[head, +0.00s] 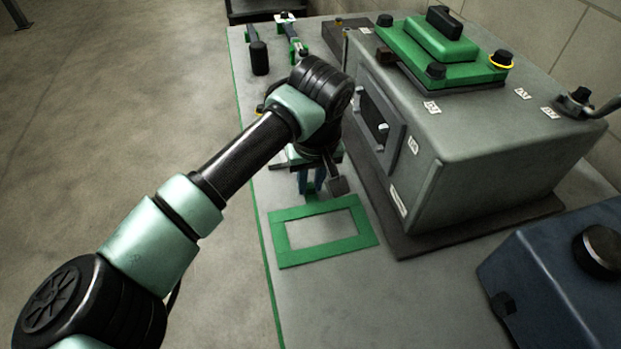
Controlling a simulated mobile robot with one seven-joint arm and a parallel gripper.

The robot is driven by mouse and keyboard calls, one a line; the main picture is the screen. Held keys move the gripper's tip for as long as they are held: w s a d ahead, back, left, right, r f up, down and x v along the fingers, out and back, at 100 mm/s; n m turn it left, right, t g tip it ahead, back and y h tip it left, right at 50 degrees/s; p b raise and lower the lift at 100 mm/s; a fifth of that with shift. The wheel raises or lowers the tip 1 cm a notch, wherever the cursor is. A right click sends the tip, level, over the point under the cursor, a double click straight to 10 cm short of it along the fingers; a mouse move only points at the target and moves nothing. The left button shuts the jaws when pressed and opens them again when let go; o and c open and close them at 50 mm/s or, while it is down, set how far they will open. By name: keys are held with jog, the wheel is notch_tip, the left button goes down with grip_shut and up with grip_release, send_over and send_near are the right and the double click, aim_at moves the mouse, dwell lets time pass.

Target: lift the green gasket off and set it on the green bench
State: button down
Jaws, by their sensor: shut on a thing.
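The green gasket (372,240) is a flat rectangular frame with an open middle and a small tab on its far side. It is at or just above the grey top of the green-edged bench (330,310), left of the engine block; I cannot tell whether it touches the bench. My gripper (311,190) points down at the far side of the gasket and is shut on its tab. Blue fingers show on the tab, partly hidden by the arm and wrist.
The large grey engine block (480,150) stands right of the gasket on a dark base, with a green cover (440,50) on top. A dark blue box (560,270) sits at front right. Tools (259,58) lie at the back left. The front bench area is clear.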

jog(key=c, duration=0.7)
grip_release()
notch_tip(320, 180, up, 13)
jog(key=s, duration=0.2)
jog(key=shift+s+d, duration=0.2)
jog(key=shift+d, duration=0.2)
